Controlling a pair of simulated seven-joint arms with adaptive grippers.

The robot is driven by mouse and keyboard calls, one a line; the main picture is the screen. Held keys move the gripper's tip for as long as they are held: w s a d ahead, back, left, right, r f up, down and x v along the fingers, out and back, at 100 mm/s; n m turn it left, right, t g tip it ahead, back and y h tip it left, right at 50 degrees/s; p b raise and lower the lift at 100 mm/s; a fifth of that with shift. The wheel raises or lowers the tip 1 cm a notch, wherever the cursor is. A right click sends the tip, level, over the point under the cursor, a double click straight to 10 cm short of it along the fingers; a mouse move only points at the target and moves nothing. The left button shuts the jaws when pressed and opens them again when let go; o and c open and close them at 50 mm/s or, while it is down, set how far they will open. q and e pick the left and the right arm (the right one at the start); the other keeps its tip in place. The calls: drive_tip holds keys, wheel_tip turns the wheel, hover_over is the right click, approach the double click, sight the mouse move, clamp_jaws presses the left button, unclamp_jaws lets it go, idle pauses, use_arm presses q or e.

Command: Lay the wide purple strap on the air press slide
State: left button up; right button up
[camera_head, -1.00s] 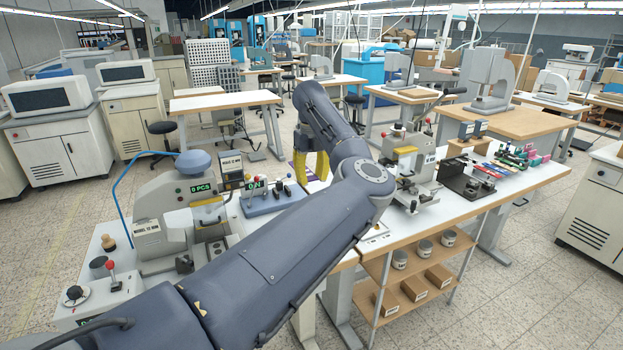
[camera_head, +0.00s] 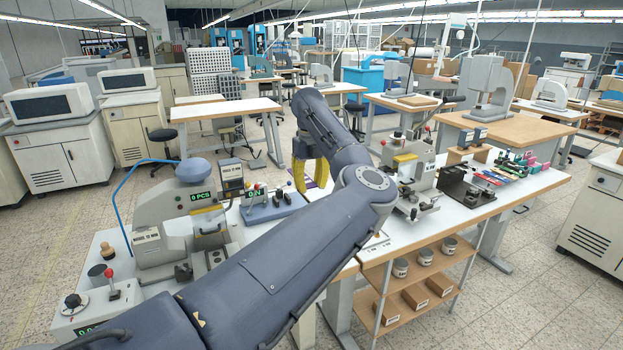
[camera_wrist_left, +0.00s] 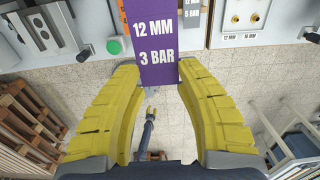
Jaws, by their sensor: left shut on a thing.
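My left gripper (camera_head: 311,185), with yellow fingers, is shut on a wide purple strap (camera_wrist_left: 158,45) printed "12 MM 3 BAR". In the left wrist view the strap stands between the fingertips and runs out of the top of the picture. In the head view only a little purple shows by the fingers, above the far edge of the bench between two machines. The grey press (camera_head: 165,235) with the "0 PCS" display is left of the gripper. The grey press with a yellow part (camera_head: 408,170) is to its right. Which is the air press is unclear.
A small blue-grey unit with levers (camera_head: 270,207) stands just below the gripper in the head view. A black fixture (camera_head: 462,185) and several coloured pieces (camera_head: 515,160) lie at the right of the bench (camera_head: 480,207). Cups and boxes fill the shelf (camera_head: 410,300) below.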

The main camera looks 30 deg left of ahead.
use_arm(q)
drive_tip(key=s+a+f+n, duration=0.1)
drive_tip(key=s+a+f, duration=0.3)
drive_tip(key=s+f, duration=0.25)
drive_tip(key=s+a+f+n, duration=0.2)
drive_tip(key=s+a+f, duration=0.25)
drive_tip(key=s, duration=0.35)
drive_tip(key=s+a+f+m, duration=0.2)
drive_tip(key=s+m, duration=0.1)
drive_tip(key=s, duration=1.1)
drive_tip(key=shift+s+a+f, duration=0.15)
drive_tip(key=shift+f, duration=0.1)
wheel_tip(320, 180, down, 6)
drive_tip(key=shift+f, duration=0.15)
drive_tip(key=shift+f, duration=0.1)
drive_tip(key=shift+w+a, duration=0.2)
drive_tip(key=shift+a, duration=0.1)
idle(0.5)
